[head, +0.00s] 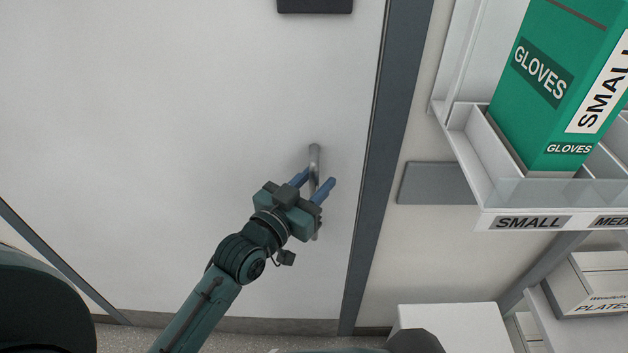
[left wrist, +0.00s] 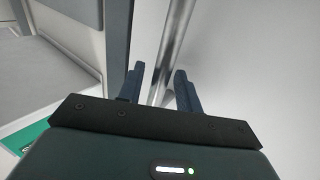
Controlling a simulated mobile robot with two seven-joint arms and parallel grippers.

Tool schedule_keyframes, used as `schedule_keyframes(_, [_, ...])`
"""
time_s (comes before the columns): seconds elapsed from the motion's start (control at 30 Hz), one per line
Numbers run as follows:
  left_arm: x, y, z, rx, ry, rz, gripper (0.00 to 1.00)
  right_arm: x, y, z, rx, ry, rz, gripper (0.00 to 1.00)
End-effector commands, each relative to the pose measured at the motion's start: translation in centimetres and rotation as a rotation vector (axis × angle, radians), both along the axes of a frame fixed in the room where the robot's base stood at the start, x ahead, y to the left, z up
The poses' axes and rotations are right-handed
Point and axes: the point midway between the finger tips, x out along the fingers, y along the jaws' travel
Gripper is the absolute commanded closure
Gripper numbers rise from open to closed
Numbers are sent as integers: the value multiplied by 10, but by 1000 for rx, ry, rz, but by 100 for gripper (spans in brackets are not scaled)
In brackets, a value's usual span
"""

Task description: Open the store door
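The store door (head: 190,130) is a large pale panel filling the left and middle of the head view, and it looks shut in its dark grey frame (head: 385,150). A vertical metal bar handle (head: 315,160) stands near its right edge. My left gripper (head: 317,182) is at the handle with its blue fingers apart, one on each side of the bar. In the left wrist view the bar (left wrist: 174,50) runs between the open fingers (left wrist: 160,85). Whether either finger touches it I cannot tell. My right gripper is not in view.
Right of the frame, a white shelf (head: 480,180) holds a green gloves box (head: 555,90). A grey plate (head: 435,183) is on the wall. A white box-like unit (head: 450,317) and a plates box (head: 592,283) stand lower right. A dark box (head: 315,5) is high on the door.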

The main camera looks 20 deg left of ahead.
Motion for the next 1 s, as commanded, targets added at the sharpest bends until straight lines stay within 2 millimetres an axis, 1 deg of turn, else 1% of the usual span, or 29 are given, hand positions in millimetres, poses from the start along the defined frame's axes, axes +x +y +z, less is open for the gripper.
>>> schedule_keyframes(0.23, [1,0,0,0,1,0,65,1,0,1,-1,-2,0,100])
schedule_keyframes(0.27, [1,0,0,0,1,0,67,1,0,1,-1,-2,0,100])
schedule_keyframes(0.67, [0,0,0,0,1,0,100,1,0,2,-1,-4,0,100])
schedule_keyframes(1.0, [0,0,0,0,1,0,100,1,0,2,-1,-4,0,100])
